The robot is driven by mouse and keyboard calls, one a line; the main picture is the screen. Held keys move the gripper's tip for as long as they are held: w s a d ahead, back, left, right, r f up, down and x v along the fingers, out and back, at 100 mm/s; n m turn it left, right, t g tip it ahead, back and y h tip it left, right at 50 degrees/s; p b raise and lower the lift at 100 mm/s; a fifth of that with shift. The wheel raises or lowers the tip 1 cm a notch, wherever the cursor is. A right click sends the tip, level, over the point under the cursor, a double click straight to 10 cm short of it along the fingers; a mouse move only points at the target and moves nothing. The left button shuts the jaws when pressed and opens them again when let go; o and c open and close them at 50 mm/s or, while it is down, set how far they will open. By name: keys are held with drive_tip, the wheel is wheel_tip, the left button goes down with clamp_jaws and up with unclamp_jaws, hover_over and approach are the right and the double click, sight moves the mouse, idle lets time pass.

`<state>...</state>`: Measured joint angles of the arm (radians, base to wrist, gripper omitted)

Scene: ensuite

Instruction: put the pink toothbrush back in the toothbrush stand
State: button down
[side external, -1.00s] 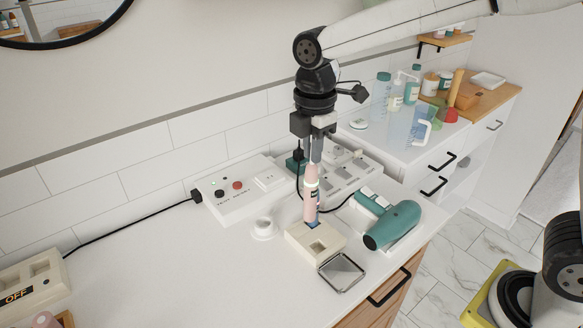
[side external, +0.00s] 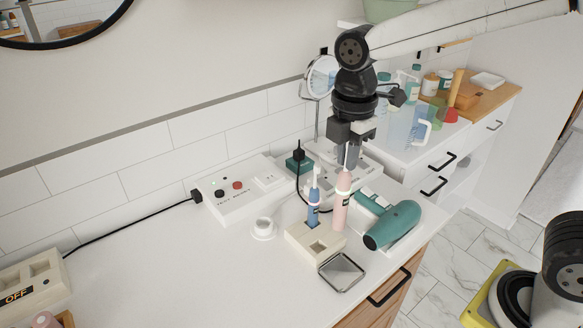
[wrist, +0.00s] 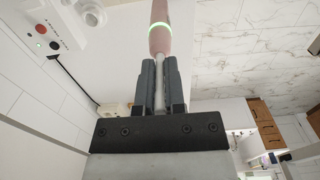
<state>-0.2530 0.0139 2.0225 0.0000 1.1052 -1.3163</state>
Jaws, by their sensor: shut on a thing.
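The pink toothbrush (side external: 341,205) hangs upright, handle down. My gripper (side external: 349,160) is shut on its thin upper part; the wrist view shows the pale neck between the jaws (wrist: 160,88) and the pink handle (wrist: 160,32) beyond them. The cream toothbrush stand (side external: 304,249) is on the counter, with a blue toothbrush (side external: 313,208) upright in its rear slot and an empty square opening in front. The pink handle's lower end shows at the stand's back right edge, outside the empty opening. I cannot tell whether it touches the stand or counter.
A teal hair dryer (side external: 393,225) lies right of the stand. A square metal-rimmed dish (side external: 341,272) is in front. A small white cup (side external: 263,229) stands left. A black cable and teal plug (side external: 299,162) are behind.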

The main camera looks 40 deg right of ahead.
sight(349, 174)
drive_tip(key=s+d, duration=0.2)
drive_tip(key=s, duration=0.6)
drive_tip(key=shift+s+d+f, duration=0.2)
drive_tip(key=shift+d+f, duration=0.15)
drive_tip(key=shift+w, duration=0.1)
drive_tip(key=w+f, duration=0.1)
drive_tip(key=w, duration=0.1)
drive_tip(key=w+a+f, duration=0.1)
drive_tip(key=w, duration=0.2)
drive_tip(key=w+f, duration=0.2)
drive_tip(key=w, duration=0.1)
drive_tip(key=shift+w+a, duration=0.15)
drive_tip(key=shift+a, duration=0.1)
drive_tip(key=w+f, duration=0.4)
drive_tip(key=f, duration=0.1)
drive_tip(key=shift+w+a+f, duration=0.2)
drive_tip(key=shift+w+a, duration=0.2)
drive_tip(key=shift+w+f, duration=0.15)
drive_tip(key=shift+f, duration=0.8)
drive_tip(key=shift+w+f, duration=0.1)
drive_tip(key=shift+f, duration=0.9)
